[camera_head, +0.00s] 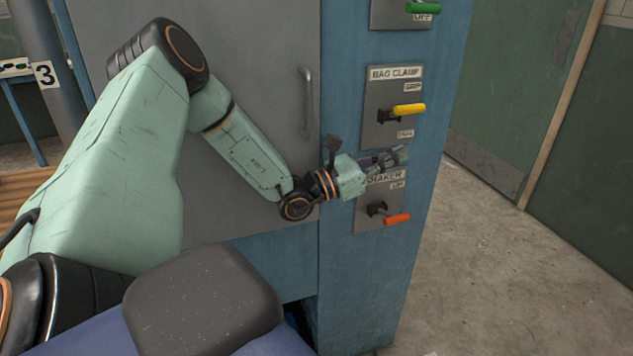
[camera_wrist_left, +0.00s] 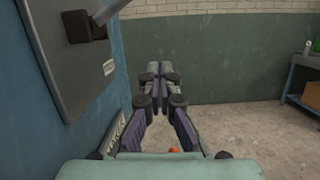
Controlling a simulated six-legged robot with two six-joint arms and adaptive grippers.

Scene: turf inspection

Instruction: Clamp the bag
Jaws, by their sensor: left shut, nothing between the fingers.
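The bag clamp plate (camera_head: 376,132) is on the blue side of the cabinet, under a "BAG CLAMP" label. My left gripper (camera_head: 402,154) is shut and empty, just below the bag clamp plate and beside the shaker label. In the left wrist view my fingertips (camera_wrist_left: 158,75) are together. There the clamp plate (camera_wrist_left: 55,45) and the grey shaft of its lever (camera_wrist_left: 110,10) show at upper left, apart from the fingers. My right gripper is out of view.
The shaker lever with an orange handle (camera_head: 397,219) sits below my gripper. A green-handled lever (camera_head: 423,8) is above the clamp plate. A grey door handle (camera_head: 306,100) stands left of the plates. The concrete floor (camera_head: 500,270) right of the cabinet is clear.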

